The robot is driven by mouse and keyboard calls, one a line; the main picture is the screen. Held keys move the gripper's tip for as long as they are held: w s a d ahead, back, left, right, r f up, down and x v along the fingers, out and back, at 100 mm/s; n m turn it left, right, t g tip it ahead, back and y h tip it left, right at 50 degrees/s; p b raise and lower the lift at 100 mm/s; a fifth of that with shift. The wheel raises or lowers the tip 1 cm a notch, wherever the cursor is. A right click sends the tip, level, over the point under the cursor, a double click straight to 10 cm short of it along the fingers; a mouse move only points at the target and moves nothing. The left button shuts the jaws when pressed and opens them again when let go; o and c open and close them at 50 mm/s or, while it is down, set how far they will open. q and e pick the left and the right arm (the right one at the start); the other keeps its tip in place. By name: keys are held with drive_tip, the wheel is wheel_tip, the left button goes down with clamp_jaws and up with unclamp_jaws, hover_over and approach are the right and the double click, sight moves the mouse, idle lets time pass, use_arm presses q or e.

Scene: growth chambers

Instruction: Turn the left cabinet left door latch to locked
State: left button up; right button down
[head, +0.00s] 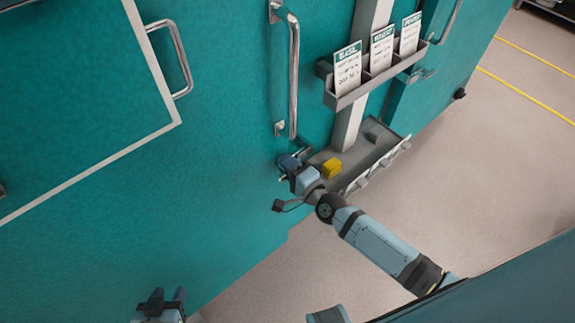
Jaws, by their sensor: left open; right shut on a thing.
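The left cabinet's teal door (225,130) fills the left and middle of the head view. A long vertical metal handle (294,75) is on it. A small dark latch (304,151) sits just below that handle, near the door's edge. My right gripper (284,168) is at the latch, against the door, and is shut on it; its fingers and wrist hide most of the latch, so its exact angle cannot be told. My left gripper (168,298) is open and empty at the bottom left, away from the latch.
A framed door panel with a handle (174,58) is at the upper left. Clear floor (490,130) lies to the right.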

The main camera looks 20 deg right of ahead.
idle(0.4)
drive_tip(key=c, duration=1.1)
unclamp_jaws()
drive_tip(key=b+v, duration=0.1)
drive_tip(key=v, duration=1.2)
drive_tip(key=shift+s+d, duration=0.1)
drive_tip(key=shift+s, duration=0.3)
